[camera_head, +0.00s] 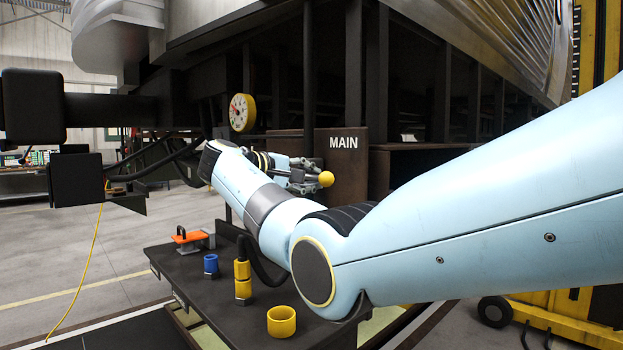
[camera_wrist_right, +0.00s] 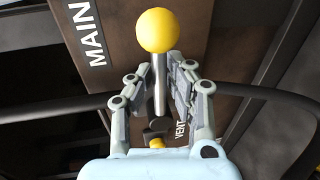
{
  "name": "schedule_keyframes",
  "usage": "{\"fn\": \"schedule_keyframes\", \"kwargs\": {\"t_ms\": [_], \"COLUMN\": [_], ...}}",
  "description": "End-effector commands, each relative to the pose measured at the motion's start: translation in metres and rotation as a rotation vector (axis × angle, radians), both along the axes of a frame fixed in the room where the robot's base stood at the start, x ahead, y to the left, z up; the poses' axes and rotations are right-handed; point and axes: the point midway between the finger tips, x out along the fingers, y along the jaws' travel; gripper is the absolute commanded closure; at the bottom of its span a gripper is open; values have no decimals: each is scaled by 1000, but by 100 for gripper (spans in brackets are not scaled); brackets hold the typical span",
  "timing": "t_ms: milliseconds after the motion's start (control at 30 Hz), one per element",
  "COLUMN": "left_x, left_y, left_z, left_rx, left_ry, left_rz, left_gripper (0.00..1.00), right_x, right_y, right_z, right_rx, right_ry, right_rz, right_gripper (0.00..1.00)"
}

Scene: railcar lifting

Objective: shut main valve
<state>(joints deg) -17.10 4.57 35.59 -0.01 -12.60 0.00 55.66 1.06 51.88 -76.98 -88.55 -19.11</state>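The main valve lever has a yellow ball knob (camera_head: 326,179) and a metal stem. It stands in front of a brown box labelled MAIN (camera_head: 344,143). My right gripper (camera_head: 303,176) is at the lever. In the right wrist view, the fingers of my right gripper (camera_wrist_right: 156,80) are apart on either side of the stem, with the yellow knob (camera_wrist_right: 157,30) beyond the fingertips. A gap shows on the stem's left side; contact on the right cannot be told. The stem's base is partly hidden. My left gripper is not in view.
A round gauge (camera_head: 242,112) hangs left of the box. A dark table (camera_head: 200,287) below my right arm carries an orange clamp-like part (camera_head: 189,236), a blue cup (camera_head: 211,264), a yellow fitting (camera_head: 242,279) and a yellow ring (camera_head: 281,321). The railcar body overhangs above.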

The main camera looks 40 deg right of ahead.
Motion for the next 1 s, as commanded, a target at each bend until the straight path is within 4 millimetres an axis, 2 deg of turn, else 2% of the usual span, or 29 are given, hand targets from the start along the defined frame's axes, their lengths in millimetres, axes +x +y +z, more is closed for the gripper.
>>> {"fn": "schedule_keyframes", "kwargs": {"t_ms": [33,133,467,567,900,1000], "left_x": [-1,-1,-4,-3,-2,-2], "left_y": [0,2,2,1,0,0], "left_z": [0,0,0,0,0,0], "left_rx": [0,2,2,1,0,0], "left_ry": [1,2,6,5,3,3], "left_rz": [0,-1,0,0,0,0], "left_gripper": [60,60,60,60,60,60], "right_x": [0,0,-1,-1,-7,-8], "right_y": [0,-1,4,19,91,105], "right_z": [0,0,1,4,18,21], "right_rx": [-1,-1,-1,0,1,1], "right_ry": [-1,-1,-2,-2,-1,-1], "right_rz": [-1,-2,-1,1,1,0], "right_gripper": [75,64,64,64,64,64]}}
